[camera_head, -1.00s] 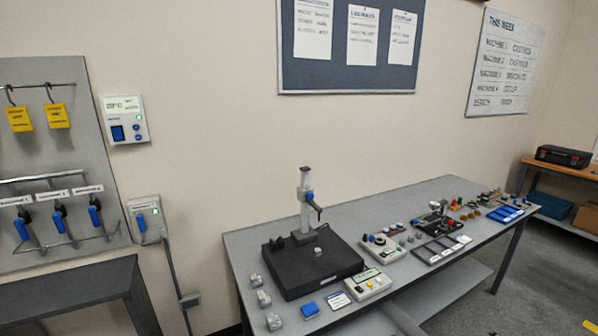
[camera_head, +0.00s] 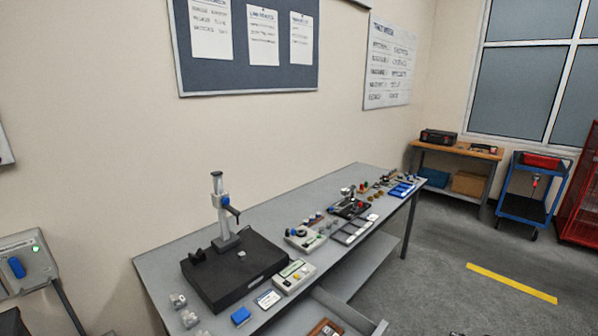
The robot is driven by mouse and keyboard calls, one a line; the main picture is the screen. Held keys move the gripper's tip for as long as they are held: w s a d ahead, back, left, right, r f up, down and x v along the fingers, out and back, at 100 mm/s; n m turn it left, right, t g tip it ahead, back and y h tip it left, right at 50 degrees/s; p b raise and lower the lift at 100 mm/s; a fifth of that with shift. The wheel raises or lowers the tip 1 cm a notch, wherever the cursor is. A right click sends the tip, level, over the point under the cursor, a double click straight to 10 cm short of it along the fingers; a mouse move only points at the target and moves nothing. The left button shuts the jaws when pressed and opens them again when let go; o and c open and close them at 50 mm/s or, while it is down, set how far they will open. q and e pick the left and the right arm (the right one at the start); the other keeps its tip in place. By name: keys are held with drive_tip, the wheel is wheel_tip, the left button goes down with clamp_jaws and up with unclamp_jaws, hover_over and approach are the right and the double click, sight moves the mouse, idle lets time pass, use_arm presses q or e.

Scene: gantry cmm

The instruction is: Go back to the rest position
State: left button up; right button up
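Neither of my grippers shows in the head view. A long grey workbench (camera_head: 155,262) stands against the wall. A black plate (camera_head: 215,288) with a height gauge stand (camera_head: 219,205) sits on its near end. A small grey part (camera_head: 242,254) lies on the plate. In front of the plate are a control box (camera_head: 295,277), a white card (camera_head: 268,299) and a blue block (camera_head: 240,316). Several small grey parts lie at the bench's left end. An open drawer (camera_head: 345,312) juts out at the bottom.
Open grey floor (camera_head: 440,265) with a yellow stripe (camera_head: 512,283) lies to the right. A wooden bench (camera_head: 460,151), a blue cart (camera_head: 530,195) and a red rack (camera_head: 582,200) stand at the back right. A wall switch box (camera_head: 22,268) is at the left.

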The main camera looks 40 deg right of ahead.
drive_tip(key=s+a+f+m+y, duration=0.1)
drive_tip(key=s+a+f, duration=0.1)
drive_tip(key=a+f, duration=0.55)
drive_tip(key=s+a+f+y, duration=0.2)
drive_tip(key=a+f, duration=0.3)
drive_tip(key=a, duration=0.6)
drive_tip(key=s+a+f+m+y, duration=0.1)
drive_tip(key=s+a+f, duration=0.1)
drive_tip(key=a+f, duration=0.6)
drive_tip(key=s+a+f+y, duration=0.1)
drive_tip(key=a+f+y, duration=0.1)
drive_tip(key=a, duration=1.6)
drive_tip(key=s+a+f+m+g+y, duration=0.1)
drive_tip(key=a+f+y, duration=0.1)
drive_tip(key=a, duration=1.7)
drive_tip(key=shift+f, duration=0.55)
